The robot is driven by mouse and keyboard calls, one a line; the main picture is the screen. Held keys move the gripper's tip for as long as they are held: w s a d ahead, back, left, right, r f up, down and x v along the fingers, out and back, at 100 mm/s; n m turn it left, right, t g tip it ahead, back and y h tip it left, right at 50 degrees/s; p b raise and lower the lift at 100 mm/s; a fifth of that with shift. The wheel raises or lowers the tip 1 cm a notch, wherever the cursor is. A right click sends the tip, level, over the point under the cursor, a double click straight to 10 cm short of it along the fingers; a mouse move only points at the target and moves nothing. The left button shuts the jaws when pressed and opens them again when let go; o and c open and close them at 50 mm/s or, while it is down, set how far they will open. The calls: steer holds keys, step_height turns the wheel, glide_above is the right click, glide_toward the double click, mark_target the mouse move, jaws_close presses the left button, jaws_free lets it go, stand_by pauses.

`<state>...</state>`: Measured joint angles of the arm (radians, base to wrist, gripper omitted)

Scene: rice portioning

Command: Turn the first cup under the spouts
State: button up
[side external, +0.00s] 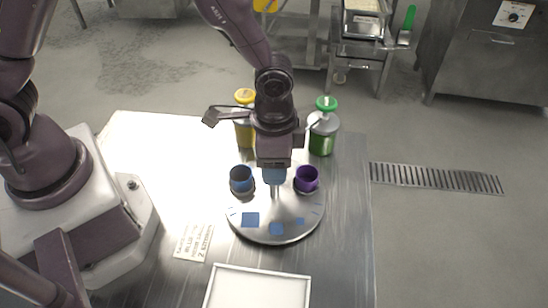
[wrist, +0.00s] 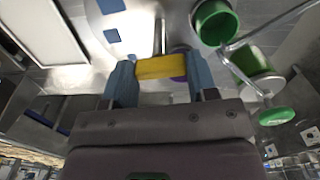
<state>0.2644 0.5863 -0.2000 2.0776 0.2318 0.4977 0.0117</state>
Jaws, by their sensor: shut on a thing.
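A round metal turntable (side external: 262,232) stands on the table, with blue square marks on its front part. A blue cup (side external: 241,179) sits at its left and a purple cup (side external: 307,179) at its right. My gripper (side external: 274,177) is between the cups, over the turntable's central post (side external: 275,191). In the wrist view its two blue fingers (wrist: 161,77) are shut on a yellow bar (wrist: 161,67). A bit of purple shows behind the bar. The bar is hidden in the side view, so its join to the turntable cannot be seen.
A yellow-lidded dispenser (side external: 245,97) and a green-lidded dispenser (side external: 323,132) stand behind the turntable. A thin pipe (wrist: 270,25) and a green round container (wrist: 215,22) are close in the wrist view. A white tray (side external: 260,289) and a printed label (side external: 194,243) lie in front.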

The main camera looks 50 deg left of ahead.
steer(key=shift+m, duration=0.8)
steer(key=o, duration=1.3)
step_height(320, 180, up, 13)
steer(key=s+a+r+n+t, duration=0.5)
steer(key=s+a+r+n, duration=0.4)
steer(key=a, duration=0.6)
steer(key=s+r, duration=0.2)
steer(key=s, duration=0.1)
steer(key=shift+r+t, duration=0.3)
steer(key=shift+r, duration=0.1)
